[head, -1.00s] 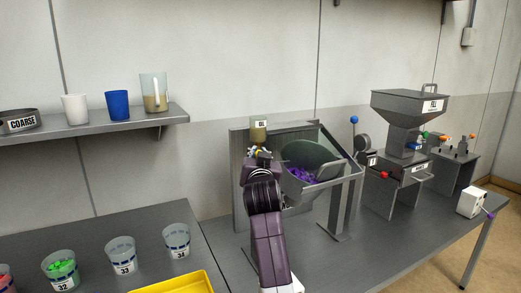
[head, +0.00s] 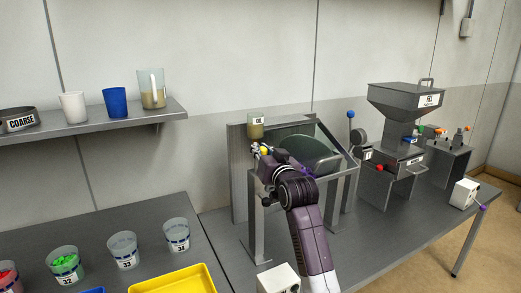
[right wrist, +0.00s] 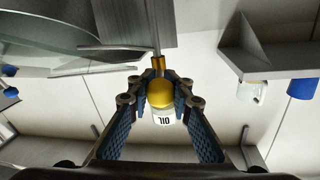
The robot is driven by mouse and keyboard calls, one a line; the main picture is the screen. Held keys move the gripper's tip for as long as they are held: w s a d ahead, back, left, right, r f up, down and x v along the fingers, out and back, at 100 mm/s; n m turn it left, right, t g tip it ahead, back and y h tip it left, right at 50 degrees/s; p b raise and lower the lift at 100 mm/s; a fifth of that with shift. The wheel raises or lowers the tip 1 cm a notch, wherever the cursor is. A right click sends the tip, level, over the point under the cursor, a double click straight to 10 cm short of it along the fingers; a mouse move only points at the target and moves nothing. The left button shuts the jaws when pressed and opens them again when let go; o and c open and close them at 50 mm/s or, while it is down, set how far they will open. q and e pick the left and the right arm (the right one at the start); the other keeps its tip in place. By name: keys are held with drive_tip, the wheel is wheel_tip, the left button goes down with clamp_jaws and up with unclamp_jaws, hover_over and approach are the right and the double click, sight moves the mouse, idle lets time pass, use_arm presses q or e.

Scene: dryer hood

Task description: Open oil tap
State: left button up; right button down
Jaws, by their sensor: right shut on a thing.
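The oil container (head: 256,129), a small clear jar with amber liquid and an OIL label, is fixed at the top left of the grey dryer stand. The tap's yellow round knob (head: 264,151) is just below it. In the right wrist view the jar (right wrist: 164,118) appears upside down, partly behind the yellow knob (right wrist: 160,95). My right gripper (head: 262,157) is at the tap, and in the right wrist view its fingers (right wrist: 159,78) close around the knob from both sides. My left gripper is not in view.
The dryer drum (head: 318,152) is right behind my right arm. A grey hopper machine (head: 405,98) with levers stands to the right. Several labelled cups and a yellow tray (head: 175,280) are at front left. A shelf (head: 95,124) with cups is on the wall.

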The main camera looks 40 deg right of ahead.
drive_tip(key=shift+r, duration=0.1)
drive_tip(key=c, duration=1.7)
unclamp_jaws()
drive_tip(key=shift+d, duration=0.1)
drive_tip(key=shift+c, duration=0.2)
drive_tip(key=v, duration=1.2)
